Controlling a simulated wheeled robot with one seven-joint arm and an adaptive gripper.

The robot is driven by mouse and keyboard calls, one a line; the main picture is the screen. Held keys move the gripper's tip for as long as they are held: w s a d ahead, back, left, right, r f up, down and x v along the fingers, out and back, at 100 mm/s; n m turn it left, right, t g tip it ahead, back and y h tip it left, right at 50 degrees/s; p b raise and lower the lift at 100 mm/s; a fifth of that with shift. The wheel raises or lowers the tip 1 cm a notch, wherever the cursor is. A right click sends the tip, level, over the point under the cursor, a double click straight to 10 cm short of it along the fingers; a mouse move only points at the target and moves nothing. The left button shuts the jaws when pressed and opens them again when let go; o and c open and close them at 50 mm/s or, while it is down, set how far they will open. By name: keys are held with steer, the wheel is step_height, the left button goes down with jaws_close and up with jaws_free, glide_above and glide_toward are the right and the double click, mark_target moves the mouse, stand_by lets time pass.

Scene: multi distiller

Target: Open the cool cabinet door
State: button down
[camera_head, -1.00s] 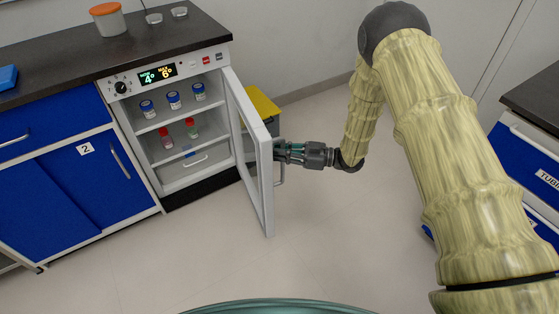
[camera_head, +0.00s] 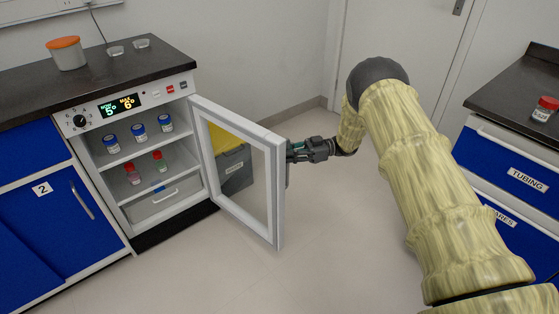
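The cool cabinet (camera_head: 138,110) stands at the left under the dark worktop, with a lit display on its top panel. Its glass door (camera_head: 275,195) with a pale frame is swung wide open to the right. Several small bottles with blue or red caps (camera_head: 138,132) stand on its shelves, above a drawer at the bottom. My gripper (camera_head: 291,152) is at the outer side of the door, by its free edge, where the handle is. The fingertips are partly hidden by the door frame, so I cannot tell whether they hold the handle.
A yellow-lidded grey bin (camera_head: 236,168) shows through the door glass. A blue cupboard (camera_head: 55,215) is left of the cabinet. Blue drawers (camera_head: 515,165) with a dark top stand at the right. The floor (camera_head: 310,265) in front of the door is clear.

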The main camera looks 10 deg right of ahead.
steer(key=shift+d+f, duration=0.1)
steer(key=shift+d, duration=0.15)
steer(key=c, duration=1.5)
jaws_free()
steer(key=shift+d, duration=0.1)
steer(key=shift+o, duration=0.2)
steer(key=shift+a, duration=0.2)
steer(key=w+d, duration=0.1)
steer(key=d, duration=1.1)
steer(key=shift+w, duration=0.4)
